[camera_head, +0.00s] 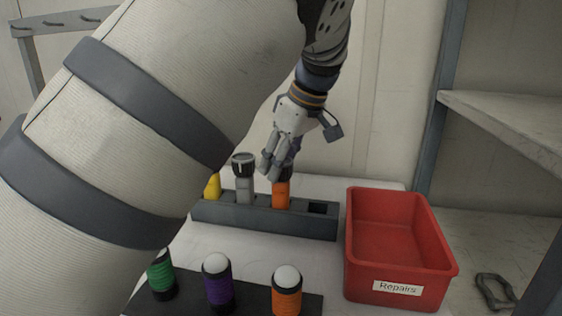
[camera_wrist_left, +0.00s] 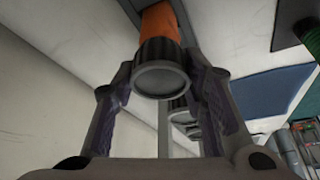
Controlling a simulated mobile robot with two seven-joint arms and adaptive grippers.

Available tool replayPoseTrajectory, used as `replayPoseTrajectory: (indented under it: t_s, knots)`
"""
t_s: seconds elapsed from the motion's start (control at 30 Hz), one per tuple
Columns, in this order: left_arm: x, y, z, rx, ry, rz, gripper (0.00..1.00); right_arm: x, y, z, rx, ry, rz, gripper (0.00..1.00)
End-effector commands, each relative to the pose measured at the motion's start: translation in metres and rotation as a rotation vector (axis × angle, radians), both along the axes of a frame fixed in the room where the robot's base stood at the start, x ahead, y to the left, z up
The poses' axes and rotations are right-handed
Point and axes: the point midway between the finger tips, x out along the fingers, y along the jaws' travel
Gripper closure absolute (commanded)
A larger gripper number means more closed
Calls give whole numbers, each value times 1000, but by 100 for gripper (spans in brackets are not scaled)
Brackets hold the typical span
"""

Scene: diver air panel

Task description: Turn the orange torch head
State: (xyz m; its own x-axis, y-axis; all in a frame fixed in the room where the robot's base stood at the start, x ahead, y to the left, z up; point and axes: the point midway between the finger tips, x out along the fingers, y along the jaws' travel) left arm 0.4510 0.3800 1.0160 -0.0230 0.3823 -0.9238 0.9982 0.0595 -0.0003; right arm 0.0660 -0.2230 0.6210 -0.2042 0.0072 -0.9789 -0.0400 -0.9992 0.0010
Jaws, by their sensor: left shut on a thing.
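The orange torch (camera_head: 281,195) stands upright in a slot of the grey rack (camera_head: 262,217). Its dark ribbed head is mostly hidden behind my left gripper (camera_head: 275,165) in the head view. In the left wrist view the torch's orange body (camera_wrist_left: 159,22) and its dark head with a round lens (camera_wrist_left: 160,78) show between the fingers of my left gripper (camera_wrist_left: 163,92). The gripper is shut on the torch head from above. My right gripper is not in view.
A grey torch (camera_head: 244,180) and a yellow torch (camera_head: 212,186) stand left in the rack; its right slot (camera_head: 318,208) is empty. A red bin (camera_head: 398,250) labelled "Repairs" is at right. Green, purple (camera_head: 218,285) and orange (camera_head: 287,290) white-topped cylinders stand on a dark mat in front.

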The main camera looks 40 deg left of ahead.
Motion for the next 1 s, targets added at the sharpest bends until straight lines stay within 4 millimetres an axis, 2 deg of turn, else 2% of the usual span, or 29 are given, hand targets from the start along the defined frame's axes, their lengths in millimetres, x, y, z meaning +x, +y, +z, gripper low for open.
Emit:
replayPoseTrajectory:
  t_s: [0.6, 1.0]
  knots:
    - [1, 0, -1, 1, 2, 409, 89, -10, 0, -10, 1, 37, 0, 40]
    - [1, 0, 0, -1, -2, 514, 89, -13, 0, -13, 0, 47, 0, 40]
